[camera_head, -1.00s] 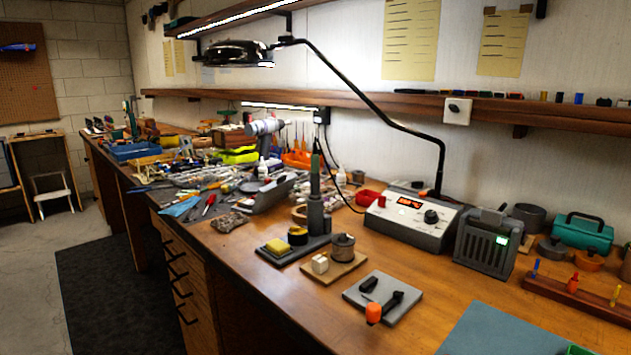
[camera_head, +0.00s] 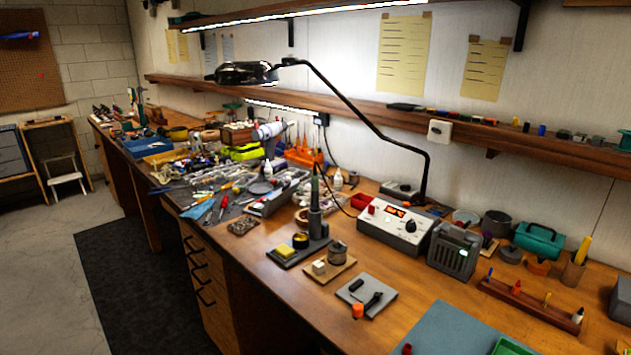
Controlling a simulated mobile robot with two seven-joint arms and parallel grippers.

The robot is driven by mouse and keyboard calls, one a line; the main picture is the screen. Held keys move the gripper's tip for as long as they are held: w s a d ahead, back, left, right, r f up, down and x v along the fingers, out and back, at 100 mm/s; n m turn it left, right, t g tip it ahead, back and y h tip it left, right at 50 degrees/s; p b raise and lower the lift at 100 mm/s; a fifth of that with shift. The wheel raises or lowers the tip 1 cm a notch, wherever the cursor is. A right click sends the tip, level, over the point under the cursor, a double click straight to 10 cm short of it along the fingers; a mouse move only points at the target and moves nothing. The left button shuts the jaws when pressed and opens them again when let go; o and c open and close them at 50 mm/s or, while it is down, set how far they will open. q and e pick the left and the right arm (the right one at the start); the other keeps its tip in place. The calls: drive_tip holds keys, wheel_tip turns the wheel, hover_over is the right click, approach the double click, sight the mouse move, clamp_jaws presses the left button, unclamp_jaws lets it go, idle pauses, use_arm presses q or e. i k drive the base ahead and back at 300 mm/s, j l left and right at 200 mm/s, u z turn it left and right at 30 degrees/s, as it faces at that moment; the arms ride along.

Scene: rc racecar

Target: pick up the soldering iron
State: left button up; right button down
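The soldering iron (camera_head: 315,191) stands upright, handle up, in a dark grey stand (camera_head: 317,224) on the workbench. Its tip is hidden inside the stand. The stand's base carries a yellow sponge (camera_head: 283,251) and a round tin with yellow in it (camera_head: 300,241). Neither of my grippers is in view.
A magnifier lamp (camera_head: 247,74) on a long bent arm reaches over the bench. Tools clutter the left; the front bench edge is mostly clear.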

sight(314, 207)
drive_tip(key=i+j+z, duration=0.1)
drive_tip(key=i+j, duration=0.15)
drive_tip(key=j, duration=0.2)
drive_tip(key=i+j+z, duration=0.15)
drive_tip(key=j, duration=0.3)
drive_tip(key=i+j+z, duration=0.1)
drive_tip(key=j, duration=0.4)
drive_tip(key=i+j+z, duration=0.1)
drive_tip(key=i+j, duration=0.2)
drive_tip(key=j, duration=0.25)
drive_tip(key=i+j+z, duration=0.1)
drive_tip(key=j, duration=0.4)
drive_tip(key=i+j+z, duration=0.15)
drive_tip(key=j, duration=0.4)
drive_tip(key=i+j+z, duration=0.1)
drive_tip(key=j, duration=0.4)
drive_tip(key=i+j+z, duration=0.1)
drive_tip(key=j, duration=0.45)
